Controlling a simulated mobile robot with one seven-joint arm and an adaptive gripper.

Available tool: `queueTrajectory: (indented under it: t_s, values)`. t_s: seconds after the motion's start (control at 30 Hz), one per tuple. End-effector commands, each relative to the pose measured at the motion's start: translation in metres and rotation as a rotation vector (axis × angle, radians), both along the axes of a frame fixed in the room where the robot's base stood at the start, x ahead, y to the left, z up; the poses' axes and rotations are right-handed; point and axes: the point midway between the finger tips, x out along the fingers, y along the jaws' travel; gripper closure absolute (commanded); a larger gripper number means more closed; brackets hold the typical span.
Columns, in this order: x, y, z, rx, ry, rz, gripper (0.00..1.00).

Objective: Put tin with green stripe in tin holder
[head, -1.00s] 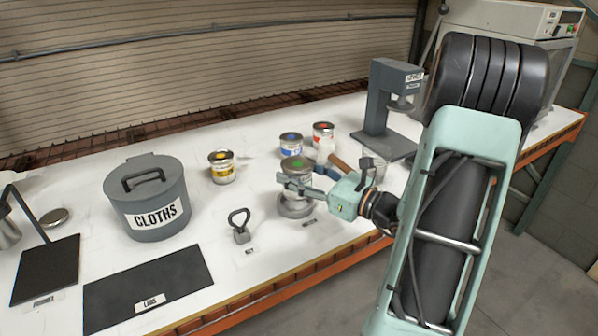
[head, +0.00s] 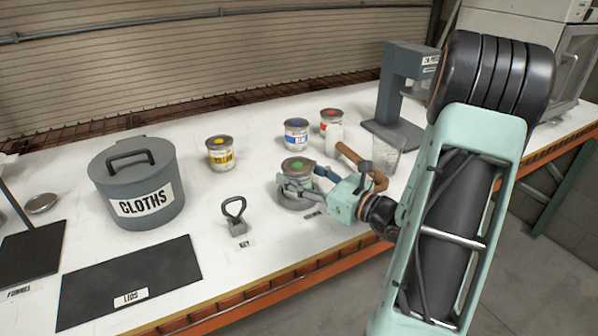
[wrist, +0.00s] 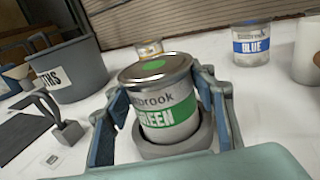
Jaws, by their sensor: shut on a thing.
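The tin with the green stripe (wrist: 168,119) is upright, with a green dot on its lid; the head view also shows its lid (head: 297,165). Its base sits within the round grey tin holder (wrist: 180,148), whose rim shows around the lower part of the tin. The holder stands on the white bench and shows below the tin in the head view (head: 292,201). My gripper (wrist: 166,107) is shut on the tin, one blue-grey finger on each side. The tin's underside is hidden inside the holder.
A yellow tin (head: 220,154), a blue tin (head: 296,135) and a red tin (head: 331,120) stand behind. A grey CLOTHS bin (head: 139,190), a small handled weight (head: 235,217) and a black mat (head: 130,285) lie left. A hammer-like tool (head: 352,156) and clear beaker (head: 387,155) are close right.

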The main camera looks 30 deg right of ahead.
Motion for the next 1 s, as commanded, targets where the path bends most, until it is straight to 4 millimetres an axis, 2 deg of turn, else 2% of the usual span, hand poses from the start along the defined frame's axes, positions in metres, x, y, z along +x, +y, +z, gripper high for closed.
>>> queueTrajectory:
  t_s: [0.03, 0.1, 0.57, 0.6, 0.73, 1.0]
  values:
    - [-0.0002, 0.0007, -0.0087, 0.001, -0.002, -0.001, 0.81]
    - [-0.0006, 0.0014, -0.0116, 0.0, -0.002, -0.002, 0.81]
    - [-0.0006, 0.0017, -0.0147, 0.0, -0.002, -0.002, 0.81]
    - [-0.0007, 0.0017, -0.014, -0.001, 0.0, -0.003, 0.45]
    - [-0.0007, 0.0017, -0.0139, -0.001, 0.0, -0.003, 0.31]
    - [-0.0007, 0.0017, -0.0132, -0.001, 0.0, -0.003, 0.31]
